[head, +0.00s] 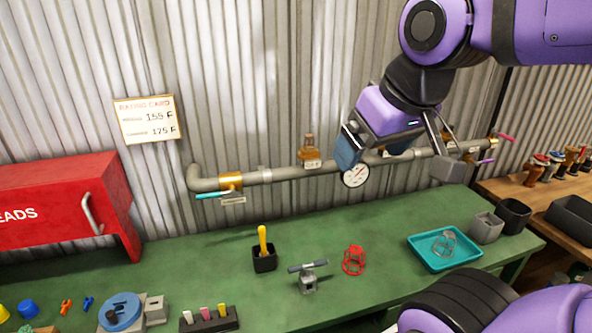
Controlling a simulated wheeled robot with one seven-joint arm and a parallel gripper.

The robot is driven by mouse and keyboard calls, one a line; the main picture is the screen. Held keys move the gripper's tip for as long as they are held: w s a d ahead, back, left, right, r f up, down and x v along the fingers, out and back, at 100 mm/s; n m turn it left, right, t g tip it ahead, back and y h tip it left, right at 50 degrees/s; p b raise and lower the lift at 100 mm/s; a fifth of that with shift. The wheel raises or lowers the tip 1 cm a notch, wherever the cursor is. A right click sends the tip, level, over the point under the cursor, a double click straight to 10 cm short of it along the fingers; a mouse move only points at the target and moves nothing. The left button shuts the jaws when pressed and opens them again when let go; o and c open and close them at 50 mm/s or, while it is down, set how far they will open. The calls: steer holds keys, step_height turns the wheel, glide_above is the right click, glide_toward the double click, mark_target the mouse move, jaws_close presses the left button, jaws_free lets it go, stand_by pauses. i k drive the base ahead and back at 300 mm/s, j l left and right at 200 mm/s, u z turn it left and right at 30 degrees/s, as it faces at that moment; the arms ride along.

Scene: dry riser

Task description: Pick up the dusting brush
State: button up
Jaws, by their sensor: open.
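A yellow-handled tool (262,238), which looks like the dusting brush, stands upright in a small black square holder (265,262) on the green bench. Its lower end is hidden inside the holder, so I cannot see bristles. My gripper (398,163) is open, with its fingers apart, in front of the pipe. It is above the bench, to the right of the brush and higher than it, and does not touch it. I see nothing held between the fingers.
A grey pipe (285,173) with a round gauge (355,170) runs along the corrugated wall. On the green bench (205,270) are a grey T-handled tool (308,278), a red cage (353,260) and a teal tray (425,257). A red cabinet (70,205) stands left.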

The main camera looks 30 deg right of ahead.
mark_target(261, 229)
steer(key=i+j+z, duration=0.1)
steer(key=j+z, duration=0.15)
steer(key=j, duration=0.7)
steer(key=j+z, duration=0.2)
steer(key=j, duration=0.7)
steer(key=i, duration=0.05)
